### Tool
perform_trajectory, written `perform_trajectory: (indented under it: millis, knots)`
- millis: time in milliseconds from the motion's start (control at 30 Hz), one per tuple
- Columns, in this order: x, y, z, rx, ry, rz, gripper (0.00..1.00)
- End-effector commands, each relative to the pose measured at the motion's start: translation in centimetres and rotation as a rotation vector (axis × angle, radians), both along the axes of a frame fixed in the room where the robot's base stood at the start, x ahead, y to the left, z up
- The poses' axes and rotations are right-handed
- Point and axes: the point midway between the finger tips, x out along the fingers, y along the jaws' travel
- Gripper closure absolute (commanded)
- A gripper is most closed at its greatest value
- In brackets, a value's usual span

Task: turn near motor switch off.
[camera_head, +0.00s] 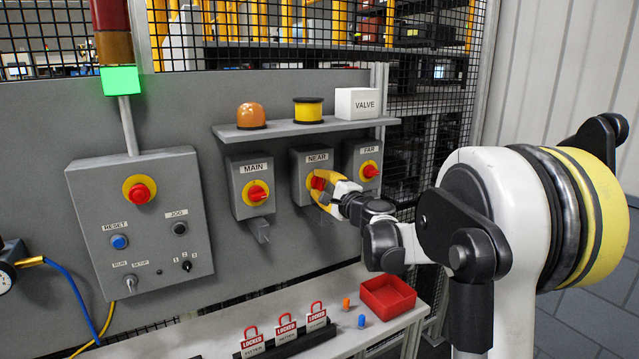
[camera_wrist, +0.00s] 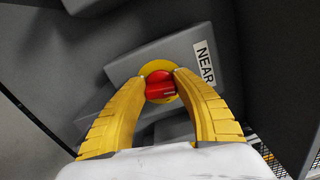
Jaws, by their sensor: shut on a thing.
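The near motor switch is a grey box (camera_head: 301,160) labelled NEAR with a red knob (camera_wrist: 160,84) on a yellow disc. My gripper (camera_head: 319,184) is at this box with its yellow fingers around the knob. In the wrist view, my gripper (camera_wrist: 160,80) has one finger on each side of the red knob, shut on it. In the head view the fingers cover much of the knob, so its exact angle is hard to tell. The NEAR label also shows in the wrist view (camera_wrist: 204,62), tilted.
The MAIN switch box (camera_head: 250,170) is to the left and the FAR box (camera_head: 362,160) close to the right. A shelf (camera_head: 290,130) runs above. Below, a bench (camera_head: 225,328) bears red LOCKED tags (camera_head: 287,328) and a red tray (camera_head: 388,297).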

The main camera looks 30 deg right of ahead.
Motion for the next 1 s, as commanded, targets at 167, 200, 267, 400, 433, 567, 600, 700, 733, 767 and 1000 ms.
perform_trajectory:
  millis: [167,200,267,400,433,567,600,700,733,767,1000]
  knots:
    - [0.06,0.0,0.03,-0.104,-0.005,0.0,0.96]
    - [0.06,0.0,0.02,-0.124,-0.005,0.0,0.96]
    - [0.06,-0.01,0.0,-0.148,-0.006,0.0,0.96]
    - [0.05,-0.01,-0.04,-0.189,-0.007,0.0,0.96]
    - [0.05,-0.01,-0.04,-0.195,-0.008,0.0,0.96]
    - [0.05,-0.01,-0.06,-0.212,-0.008,0.0,0.96]
    - [0.05,-0.01,-0.06,-0.215,-0.008,0.0,0.96]
    - [0.05,-0.02,-0.06,-0.217,-0.008,0.0,0.96]
    - [0.05,-0.02,-0.06,-0.217,-0.008,0.0,0.96]
    - [0.05,-0.01,-0.07,-0.217,-0.008,0.0,0.96]
    - [0.04,-0.02,-0.06,-0.217,-0.008,-0.001,0.57]
